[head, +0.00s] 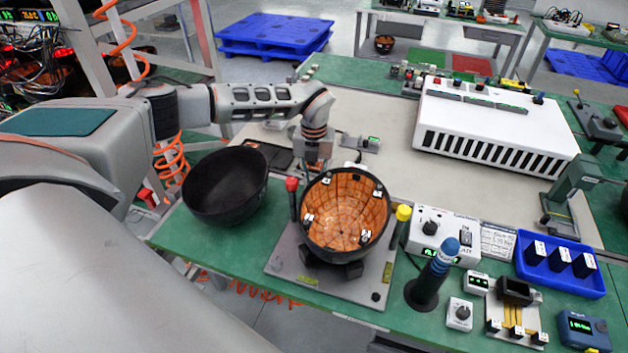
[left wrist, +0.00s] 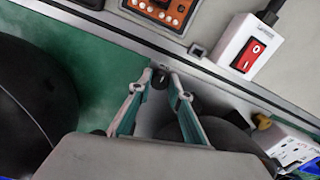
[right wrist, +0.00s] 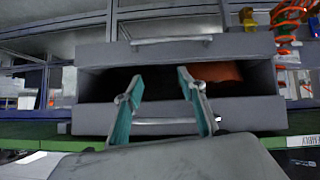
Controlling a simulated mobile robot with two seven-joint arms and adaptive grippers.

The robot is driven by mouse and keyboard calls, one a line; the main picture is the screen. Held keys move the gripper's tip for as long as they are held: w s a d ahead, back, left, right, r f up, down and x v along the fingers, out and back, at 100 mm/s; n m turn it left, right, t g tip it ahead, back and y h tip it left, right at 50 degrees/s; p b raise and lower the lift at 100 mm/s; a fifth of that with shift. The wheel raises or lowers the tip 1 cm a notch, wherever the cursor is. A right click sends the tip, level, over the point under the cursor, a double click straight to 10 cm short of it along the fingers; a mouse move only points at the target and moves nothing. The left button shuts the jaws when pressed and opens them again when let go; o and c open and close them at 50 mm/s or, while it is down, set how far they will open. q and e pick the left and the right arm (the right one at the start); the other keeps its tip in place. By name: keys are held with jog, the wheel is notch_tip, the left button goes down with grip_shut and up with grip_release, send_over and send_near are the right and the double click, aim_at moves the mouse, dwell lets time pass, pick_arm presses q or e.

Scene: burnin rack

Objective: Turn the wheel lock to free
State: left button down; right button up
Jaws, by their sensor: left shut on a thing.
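My left gripper (left wrist: 160,88) is shut on a small dark piece (left wrist: 160,77) at the edge of a grey plate in the left wrist view. I cannot tell for sure that this piece is the wheel lock. In the head view the left gripper (head: 318,152) points down behind an open bowl (head: 345,212) with a copper-coloured inside, which hides its fingertips. The bowl stands on a grey base plate (head: 285,266), between a red-topped post (head: 292,186) and a yellow-topped post (head: 402,214).
A black bowl (head: 226,186) stands left of the base plate. A blue-topped post (head: 430,280), a white control box (head: 430,228) and a blue tray (head: 565,277) stand to the right. A white vented case (head: 490,130) is farther back. The beige mat (head: 395,170) has free room.

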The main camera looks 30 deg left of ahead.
dwell(0.4)
pick_arm(q)
jog(key=c, duration=1.8)
grip_release()
jog(key=shift+c, duration=0.2)
notch_tip(320, 180, up, 12)
